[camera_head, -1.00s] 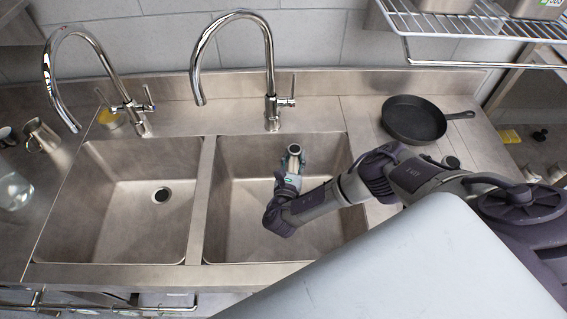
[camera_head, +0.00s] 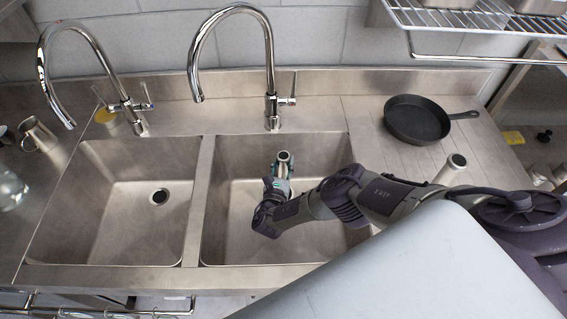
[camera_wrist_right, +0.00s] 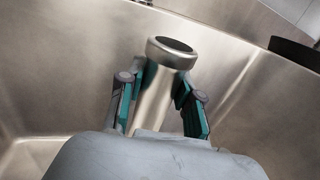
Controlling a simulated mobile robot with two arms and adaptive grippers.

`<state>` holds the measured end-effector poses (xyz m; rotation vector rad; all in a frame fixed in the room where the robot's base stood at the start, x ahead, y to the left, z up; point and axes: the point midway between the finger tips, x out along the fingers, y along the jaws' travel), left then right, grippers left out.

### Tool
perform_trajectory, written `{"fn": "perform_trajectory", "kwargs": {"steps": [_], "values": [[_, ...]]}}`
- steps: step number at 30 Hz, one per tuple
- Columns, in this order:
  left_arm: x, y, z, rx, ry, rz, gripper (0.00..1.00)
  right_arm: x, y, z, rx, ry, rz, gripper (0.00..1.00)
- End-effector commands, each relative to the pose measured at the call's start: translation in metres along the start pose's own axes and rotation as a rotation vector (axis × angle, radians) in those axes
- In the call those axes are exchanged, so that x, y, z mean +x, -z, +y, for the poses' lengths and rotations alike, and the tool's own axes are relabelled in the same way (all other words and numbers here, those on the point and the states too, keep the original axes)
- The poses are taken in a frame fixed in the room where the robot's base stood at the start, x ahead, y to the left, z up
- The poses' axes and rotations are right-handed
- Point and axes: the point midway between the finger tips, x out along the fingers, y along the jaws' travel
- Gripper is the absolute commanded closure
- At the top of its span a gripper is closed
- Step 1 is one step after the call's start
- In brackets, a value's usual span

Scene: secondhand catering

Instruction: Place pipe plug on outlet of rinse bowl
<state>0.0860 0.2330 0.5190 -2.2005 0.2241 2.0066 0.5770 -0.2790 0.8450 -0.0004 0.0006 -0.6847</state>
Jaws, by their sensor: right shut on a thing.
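My right gripper (camera_head: 280,173) is shut on the pipe plug (camera_head: 284,158), a shiny metal cylinder with a thicker dark-rimmed top. The plug also shows in the right wrist view (camera_wrist_right: 158,92), tilted slightly, between the two green-padded fingers (camera_wrist_right: 160,100). Gripper and plug are inside the right sink basin (camera_head: 228,195), apart from its walls in the picture. No outlet shows in this basin; the arm covers part of its floor. The left basin (camera_head: 105,215) has an open round outlet (camera_head: 159,196). I cannot tell which basin is the rinse bowl. My left gripper is not in view.
Two tall curved taps (camera_head: 271,100) (camera_head: 128,104) stand behind the basins. A black pan (camera_head: 416,120) and another metal cylinder (camera_head: 450,170) stand on the right counter. A wire shelf (camera_head: 480,22) hangs above right. A jug (camera_head: 40,135) stands far left.

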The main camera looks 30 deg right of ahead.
Motion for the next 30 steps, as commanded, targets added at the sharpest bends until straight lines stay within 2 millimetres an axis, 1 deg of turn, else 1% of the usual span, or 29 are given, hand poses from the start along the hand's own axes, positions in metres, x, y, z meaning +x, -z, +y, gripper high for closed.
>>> {"fn": "perform_trajectory", "kwargs": {"steps": [4,5,6,9,17,20,21,23,30], "values": [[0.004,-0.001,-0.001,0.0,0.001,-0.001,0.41,0.001,0.003,0.0,0.001,0.001,-0.003,1.0],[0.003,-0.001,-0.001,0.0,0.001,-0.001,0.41,0.0,0.003,0.0,0.0,0.001,0.0,0.63],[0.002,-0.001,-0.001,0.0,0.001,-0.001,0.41,0.0,0.003,0.0,0.0,0.0,0.0,0.56],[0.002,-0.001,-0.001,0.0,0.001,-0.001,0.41,0.0,0.003,0.0,0.0,0.0,0.0,0.41],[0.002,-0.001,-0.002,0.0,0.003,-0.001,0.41,0.0,0.002,0.0,0.0,0.0,0.0,0.41],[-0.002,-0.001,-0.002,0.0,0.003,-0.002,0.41,-0.001,-0.002,0.0,0.0,0.0,0.0,0.41],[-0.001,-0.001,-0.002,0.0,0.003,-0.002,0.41,-0.006,0.0,0.0,0.0,-0.001,0.003,0.41],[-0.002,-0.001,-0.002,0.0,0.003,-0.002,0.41,-0.015,0.001,0.0,0.0,-0.001,0.004,0.41],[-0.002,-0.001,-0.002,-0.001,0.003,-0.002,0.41,-0.056,0.001,0.0,0.001,-0.001,0.003,0.41]]}}
